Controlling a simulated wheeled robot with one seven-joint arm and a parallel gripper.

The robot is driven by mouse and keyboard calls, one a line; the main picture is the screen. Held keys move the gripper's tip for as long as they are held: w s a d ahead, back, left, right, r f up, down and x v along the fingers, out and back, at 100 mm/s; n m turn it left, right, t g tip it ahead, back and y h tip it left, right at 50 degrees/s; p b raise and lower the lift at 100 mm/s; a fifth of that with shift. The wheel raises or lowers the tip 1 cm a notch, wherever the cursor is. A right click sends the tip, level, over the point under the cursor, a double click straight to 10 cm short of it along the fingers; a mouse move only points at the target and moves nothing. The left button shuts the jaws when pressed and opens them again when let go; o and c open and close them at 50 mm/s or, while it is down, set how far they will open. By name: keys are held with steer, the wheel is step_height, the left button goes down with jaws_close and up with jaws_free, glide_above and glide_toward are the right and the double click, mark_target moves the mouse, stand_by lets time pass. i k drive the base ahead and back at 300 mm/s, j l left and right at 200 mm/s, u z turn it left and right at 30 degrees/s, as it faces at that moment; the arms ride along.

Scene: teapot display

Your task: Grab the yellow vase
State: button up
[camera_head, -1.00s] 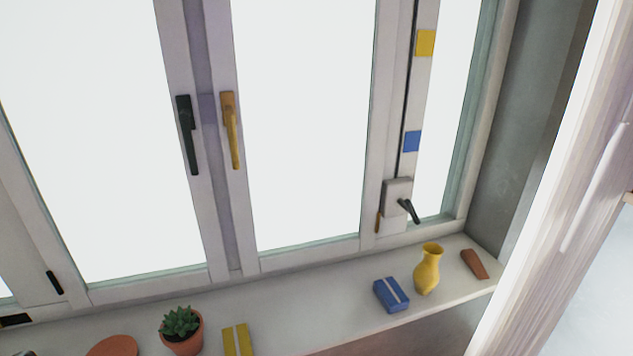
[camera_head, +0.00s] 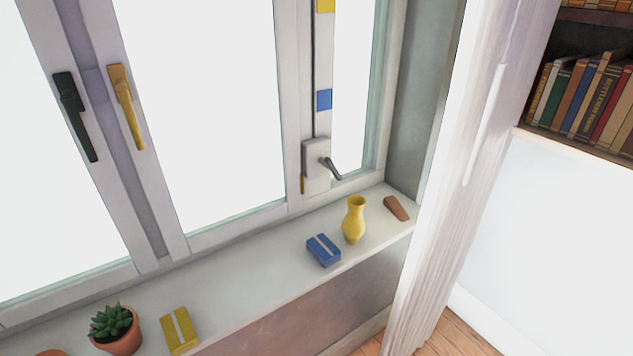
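The yellow vase (camera_head: 354,221) stands upright on the white window sill (camera_head: 246,277), near its right end. It has a narrow neck and a flared, open mouth. Nothing hides it. My gripper is not in view, and nothing touches the vase from above.
A blue box (camera_head: 323,250) lies left of the vase, and a brown wedge (camera_head: 397,208) lies right of it. A yellow box (camera_head: 180,330) and a potted succulent (camera_head: 115,329) are further left. A pale curtain (camera_head: 452,180) hangs at the sill's right end. A bookshelf (camera_head: 590,100) stands beyond.

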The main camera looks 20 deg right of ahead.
mark_target(353, 224)
steer(key=i+j+z, duration=0.4)
steer(key=j, duration=0.3)
steer(key=i+j+z, duration=0.2)
steer(key=j, duration=0.2)
